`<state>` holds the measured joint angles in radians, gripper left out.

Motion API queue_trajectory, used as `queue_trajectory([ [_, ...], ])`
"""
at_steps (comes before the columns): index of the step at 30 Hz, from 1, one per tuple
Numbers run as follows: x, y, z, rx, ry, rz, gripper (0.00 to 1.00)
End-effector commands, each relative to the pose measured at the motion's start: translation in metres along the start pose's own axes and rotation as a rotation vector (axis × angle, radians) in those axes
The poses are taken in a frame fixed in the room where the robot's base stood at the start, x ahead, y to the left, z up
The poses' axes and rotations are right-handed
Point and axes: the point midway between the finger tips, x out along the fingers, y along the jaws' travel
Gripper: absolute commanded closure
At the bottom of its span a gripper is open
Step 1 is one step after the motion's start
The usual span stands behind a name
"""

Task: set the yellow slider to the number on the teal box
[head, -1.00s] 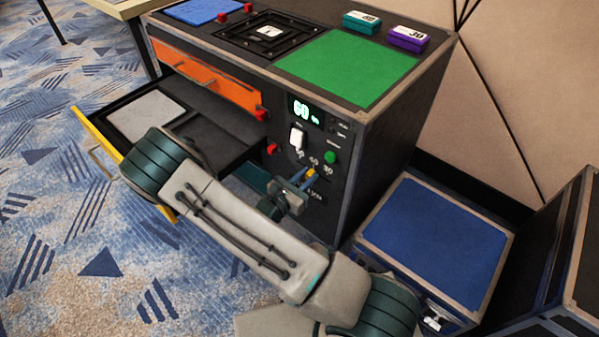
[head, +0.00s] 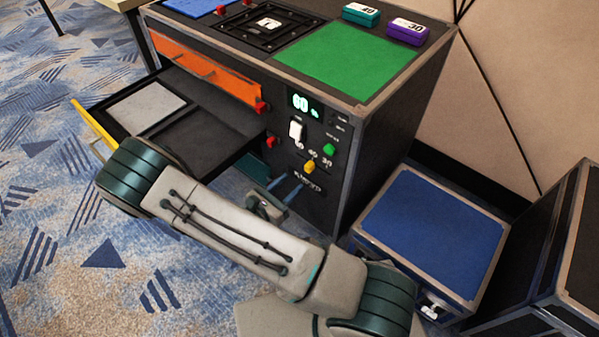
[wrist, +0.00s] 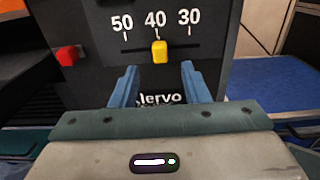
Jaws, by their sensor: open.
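The yellow slider (head: 309,166) sits on the dark front panel of the cabinet; in the wrist view the yellow slider (wrist: 159,52) is on its horizontal track just below the 40, with 50 to its left and 30 to its right. The teal box (head: 361,15) stands on the cabinet top at the back; its white label has a number that is too small and tilted to read surely. My gripper (head: 293,181) is open and empty in front of the panel. In the wrist view its two blue fingers (wrist: 158,68) are apart, below and either side of the slider, not gripping it.
A purple box (head: 408,31) stands right of the teal one. Above the slider are a white switch (head: 296,131), a green button (head: 329,150) and a lit display (head: 300,102). An open drawer (head: 95,131) juts out left. A blue-topped case (head: 435,230) stands right.

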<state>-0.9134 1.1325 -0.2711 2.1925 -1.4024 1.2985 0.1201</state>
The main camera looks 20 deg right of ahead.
Motion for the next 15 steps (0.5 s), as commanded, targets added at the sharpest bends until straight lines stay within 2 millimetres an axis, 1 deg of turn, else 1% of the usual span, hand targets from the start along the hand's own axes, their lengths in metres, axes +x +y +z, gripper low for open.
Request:
queue_trajectory([
  [1, -0.013, 0.000, 0.002, -0.001, 0.002, 0.004, 0.58],
  [6, -0.043, 0.000, 0.001, 0.001, 0.001, 0.001, 0.58],
  [10, -0.057, 0.000, 0.000, 0.000, 0.000, 0.000, 0.58],
  [15, -0.062, -0.001, 0.000, 0.000, 0.000, -0.001, 0.58],
])
